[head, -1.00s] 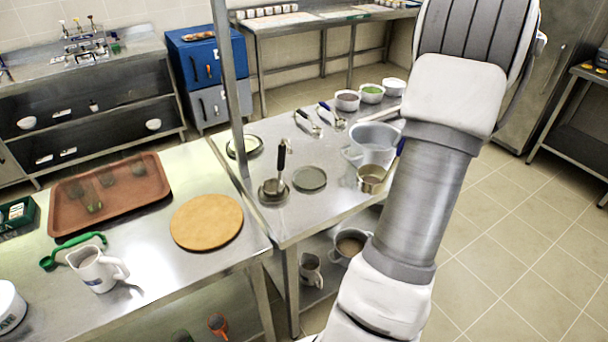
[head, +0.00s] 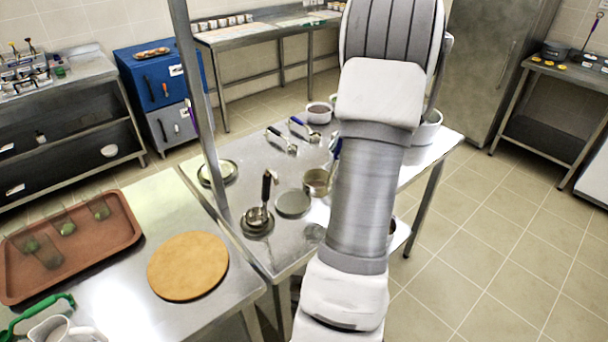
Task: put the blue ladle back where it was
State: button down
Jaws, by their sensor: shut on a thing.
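The ladle with the blue handle (head: 335,148) shows just left of my arm in the head view. Its steel bowl (head: 317,182) is over the steel table, behind a grey round disc (head: 293,204). I cannot tell how high the bowl is above the table. The upper handle runs behind my arm. My gripper is hidden behind the arm, so its jaws and their grip do not show. A black-handled ladle (head: 266,192) stands upright on a round base to the left. Another blue-handled utensil (head: 305,130) lies farther back.
A metal post (head: 200,110) rises at the table's left edge. A bowl of brown contents (head: 319,113) and a white bowl (head: 425,130) stand at the back. The left counter holds a round wooden board (head: 188,265) and brown tray (head: 110,250). Floor is open at right.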

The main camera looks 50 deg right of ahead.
jog(key=shift+w+a+f, duration=0.3)
jog(key=shift+w+f, duration=0.95)
jog(key=shift+f, duration=0.2)
jog(key=shift+w+a+f, duration=0.35)
jog(key=shift+w+f, duration=0.9)
jog(key=shift+f, duration=0.15)
jog(key=shift+w+a+f, duration=0.3)
jog(key=shift+w+f, duration=0.95)
jog(key=shift+f, duration=0.2)
jog(key=c, duration=0.8)
grip_release()
jog(key=shift+f, duration=0.1)
jog(key=v, duration=1.2)
jog(key=shift+p, duration=0.35)
jog(key=shift+w+a, duration=0.1)
jog(key=shift+a, duration=0.05)
